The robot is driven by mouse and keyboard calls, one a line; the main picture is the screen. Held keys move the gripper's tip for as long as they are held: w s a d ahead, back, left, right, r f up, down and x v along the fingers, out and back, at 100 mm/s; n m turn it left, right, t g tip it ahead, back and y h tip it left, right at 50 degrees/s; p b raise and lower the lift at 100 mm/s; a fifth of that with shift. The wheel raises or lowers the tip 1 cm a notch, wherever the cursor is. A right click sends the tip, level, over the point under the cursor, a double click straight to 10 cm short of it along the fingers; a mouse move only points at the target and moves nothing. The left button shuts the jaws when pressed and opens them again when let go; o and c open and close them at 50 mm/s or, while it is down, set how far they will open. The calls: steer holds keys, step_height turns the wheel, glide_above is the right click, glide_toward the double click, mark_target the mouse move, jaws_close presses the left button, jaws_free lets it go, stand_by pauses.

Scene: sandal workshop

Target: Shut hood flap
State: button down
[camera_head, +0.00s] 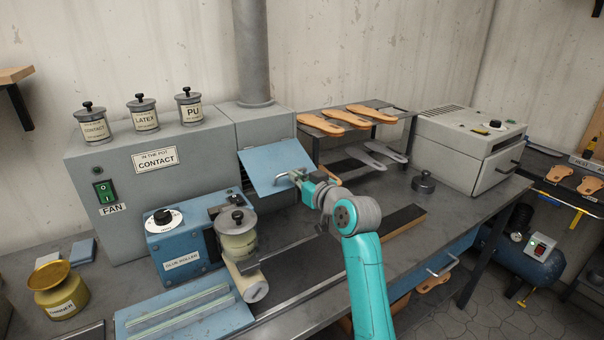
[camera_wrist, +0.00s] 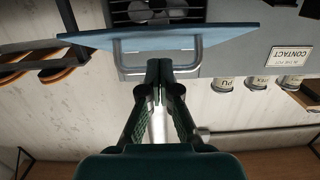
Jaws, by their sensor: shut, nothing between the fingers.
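The hood flap (camera_head: 272,165) is a light blue panel on the front of the grey fume hood (camera_head: 150,215). It stands tilted outward from the hood's opening. In the wrist view, which is upside down, the flap (camera_wrist: 220,34) shows nearly edge-on, with a grey bar handle (camera_wrist: 191,69). My gripper (camera_head: 297,177) is shut and empty at the flap's lower right, by the handle. In the wrist view its closed fingertips (camera_wrist: 159,66) overlap the middle of the handle; I cannot tell if they touch it. A round-holed vent (camera_wrist: 150,12) shows inside the hood.
A blue glue roller (camera_head: 185,250) with a pot stands left of my arm. Right of the hood, a rack (camera_head: 392,112) holds sandal soles. A grey oven (camera_head: 465,150) and a round dark weight (camera_head: 424,183) stand on the bench. Jars line the hood top.

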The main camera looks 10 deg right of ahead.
steer(key=w+a+f, duration=0.2)
steer(key=w+f, duration=0.4)
steer(key=f, duration=0.5)
steer(key=shift+w, duration=0.1)
stand_by(1.5)
